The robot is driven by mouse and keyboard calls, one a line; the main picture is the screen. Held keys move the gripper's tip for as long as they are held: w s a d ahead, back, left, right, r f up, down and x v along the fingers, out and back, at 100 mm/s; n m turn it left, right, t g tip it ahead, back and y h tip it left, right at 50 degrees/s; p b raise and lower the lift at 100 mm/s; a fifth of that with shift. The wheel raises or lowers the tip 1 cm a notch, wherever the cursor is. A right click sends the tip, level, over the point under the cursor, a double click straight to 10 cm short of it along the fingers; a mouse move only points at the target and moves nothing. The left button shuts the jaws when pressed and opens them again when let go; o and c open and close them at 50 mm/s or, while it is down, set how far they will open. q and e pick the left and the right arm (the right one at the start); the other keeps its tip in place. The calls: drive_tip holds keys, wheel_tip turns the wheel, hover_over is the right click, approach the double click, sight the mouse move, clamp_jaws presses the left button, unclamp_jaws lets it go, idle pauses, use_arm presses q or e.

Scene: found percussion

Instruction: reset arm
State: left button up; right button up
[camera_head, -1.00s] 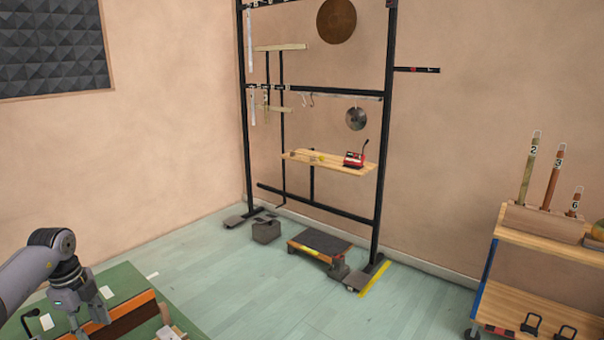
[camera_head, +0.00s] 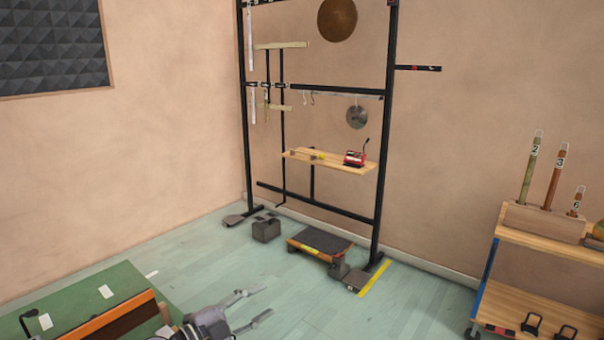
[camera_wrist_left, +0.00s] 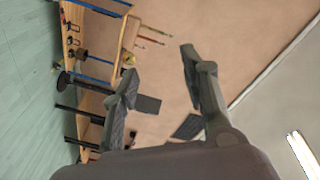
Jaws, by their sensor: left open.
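My left gripper (camera_head: 254,307) is at the bottom centre of the head view, just right of the green-topped table (camera_head: 78,285). Its two fingers are spread apart with nothing between them. In the left wrist view the same gripper (camera_wrist_left: 158,75) shows open fingers, with the wall and a wooden cart behind them. My right gripper is not in view.
A black metal rack (camera_head: 381,150) with hanging discs and a wooden shelf (camera_head: 325,162) stands against the wall. A low step (camera_head: 320,243) sits at its foot. A wooden cart (camera_head: 540,232) with numbered tubes is at the right. The floor between is clear.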

use_arm(q)
drive_tip(key=s+a+f+n+t+y, duration=0.4)
drive_tip(key=s+a+n+y, duration=0.5)
drive_tip(key=n+y, duration=0.55)
drive_tip(key=s+a+f+n+g, duration=0.1)
drive_tip(key=s+f+g, duration=0.1)
drive_tip(key=s, duration=0.3)
drive_tip(key=s+a+f+n+g, duration=0.1)
drive_tip(key=s+f+n+g, duration=0.1)
drive_tip(key=s+f, duration=0.3)
drive_tip(key=s+a+f+n+g, duration=0.1)
drive_tip(key=s+f+g, duration=0.2)
drive_tip(key=s+f, duration=0.1)
drive_tip(key=shift+s+a+f+n+g, duration=0.15)
drive_tip(key=shift+s+a+n+g, duration=0.25)
drive_tip(key=shift+s, duration=0.1)
drive_tip(key=s+d+f+g+h, duration=0.25)
drive_tip(key=s+g, duration=0.25)
drive_tip(key=s, duration=0.8)
wheel_tip(320, 180, down, 25)
drive_tip(key=g, duration=0.1)
drive_tip(key=s+a+f+g+y, duration=0.1)
drive_tip(key=s+a+f, duration=0.2)
drive_tip(key=s+f, duration=1.4)
drive_tip(key=shift+s+a+f+m, duration=0.15)
drive_tip(key=shift+s+f+m, duration=0.1)
drive_tip(key=shift+s+m, duration=0.3)
